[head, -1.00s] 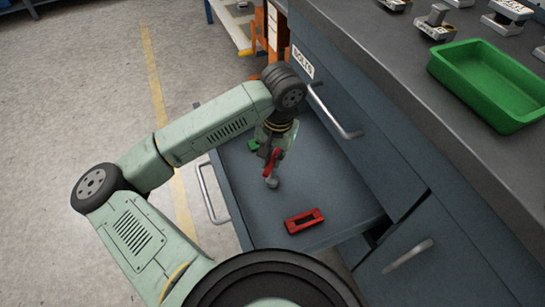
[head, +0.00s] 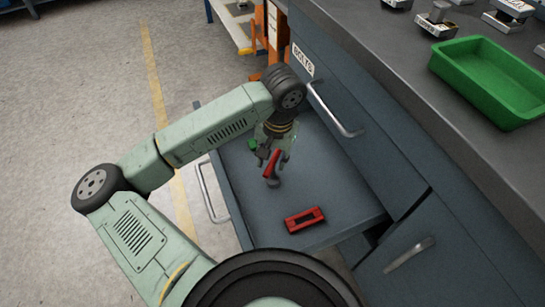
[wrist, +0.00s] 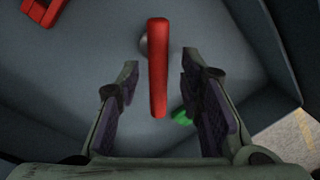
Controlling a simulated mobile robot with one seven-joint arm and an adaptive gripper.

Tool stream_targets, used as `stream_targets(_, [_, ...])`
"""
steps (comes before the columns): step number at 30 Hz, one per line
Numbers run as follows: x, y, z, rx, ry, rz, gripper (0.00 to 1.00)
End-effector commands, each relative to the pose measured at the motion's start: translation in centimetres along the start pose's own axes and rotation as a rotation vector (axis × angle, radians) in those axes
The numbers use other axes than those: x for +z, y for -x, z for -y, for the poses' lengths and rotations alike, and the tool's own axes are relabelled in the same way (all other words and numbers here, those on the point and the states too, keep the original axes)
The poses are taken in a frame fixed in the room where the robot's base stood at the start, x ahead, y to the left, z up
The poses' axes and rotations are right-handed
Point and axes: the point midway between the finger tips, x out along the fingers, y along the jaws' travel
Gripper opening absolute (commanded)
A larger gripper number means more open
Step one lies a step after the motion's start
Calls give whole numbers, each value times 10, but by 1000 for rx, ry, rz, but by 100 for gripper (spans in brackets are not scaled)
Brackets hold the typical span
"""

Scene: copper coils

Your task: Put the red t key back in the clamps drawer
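The red t key (head: 272,163) stands in the pulled-out drawer (head: 335,185), its grey foot on the drawer floor and its red bar up. My gripper (head: 265,153) is over it, low in the drawer. In the wrist view the key's red bar (wrist: 158,65) lies between my two spread fingers (wrist: 160,80), with a gap on each side. The gripper is open and holds nothing. No label shows on this open drawer, so I cannot read whether it is the clamps drawer.
A red slotted block (head: 291,223) lies at the drawer's near end. A small green item (head: 252,144) is near my gripper. The shut drawer above reads BOLTS (head: 303,60). A green tray (head: 483,90) sits on the worktop. The drawer's middle floor is clear.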

Motion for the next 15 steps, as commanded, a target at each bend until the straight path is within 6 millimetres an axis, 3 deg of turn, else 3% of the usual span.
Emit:
stream_targets(8, [0,8,0,0,0,-1,34])
stream_targets(15, [-1,56,1,-6,-2,-4,34])
